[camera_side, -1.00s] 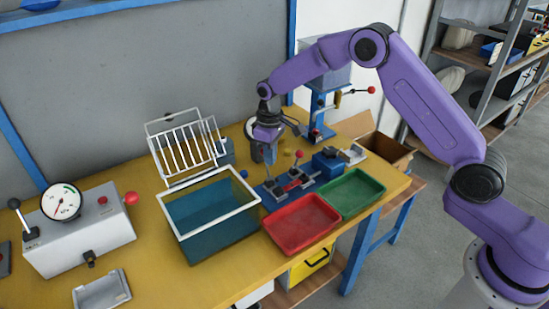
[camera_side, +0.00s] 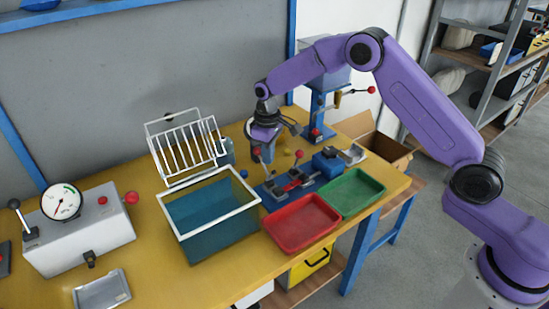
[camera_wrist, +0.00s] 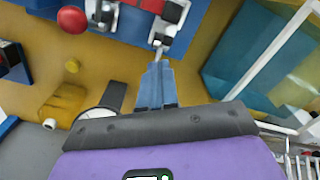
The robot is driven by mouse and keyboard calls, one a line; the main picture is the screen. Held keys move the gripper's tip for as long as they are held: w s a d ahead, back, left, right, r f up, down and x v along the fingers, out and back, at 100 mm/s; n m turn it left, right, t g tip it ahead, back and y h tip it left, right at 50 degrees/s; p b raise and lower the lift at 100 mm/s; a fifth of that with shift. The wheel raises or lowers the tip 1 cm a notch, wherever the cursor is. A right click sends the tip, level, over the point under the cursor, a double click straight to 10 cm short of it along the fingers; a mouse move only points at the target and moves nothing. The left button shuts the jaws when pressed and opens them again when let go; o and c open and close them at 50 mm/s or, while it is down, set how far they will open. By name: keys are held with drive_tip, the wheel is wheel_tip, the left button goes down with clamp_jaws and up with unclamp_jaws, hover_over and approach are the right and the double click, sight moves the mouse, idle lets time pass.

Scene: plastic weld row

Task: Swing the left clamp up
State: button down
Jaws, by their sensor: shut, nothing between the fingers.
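The left clamp (camera_side: 268,180) is on the left end of a blue base plate. Its red knob (camera_side: 256,151) stands above the plate in the side view, in front of my gripper. In the wrist view, the clamp's metal and dark body (camera_wrist: 172,14) is at the top edge, and its knob is out of frame. My gripper (camera_wrist: 159,64) is shut and empty. Its blue fingertips are close to that clamp; I cannot tell whether they touch it. The right clamp's red knob (camera_side: 299,154) stands up, and it also shows in the wrist view (camera_wrist: 72,19).
A red tray (camera_side: 301,223) and a green tray (camera_side: 352,192) lie in front of the plate. A blue tank with a white rim (camera_side: 210,215) is to the left. A white rack (camera_side: 186,148) stands behind it. A press (camera_side: 322,110) stands behind right.

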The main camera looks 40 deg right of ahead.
drive_tip(key=shift+s, duration=0.1)
drive_tip(key=shift+s, duration=0.6)
wheel_tip(320, 180, up, 7)
idle(0.6)
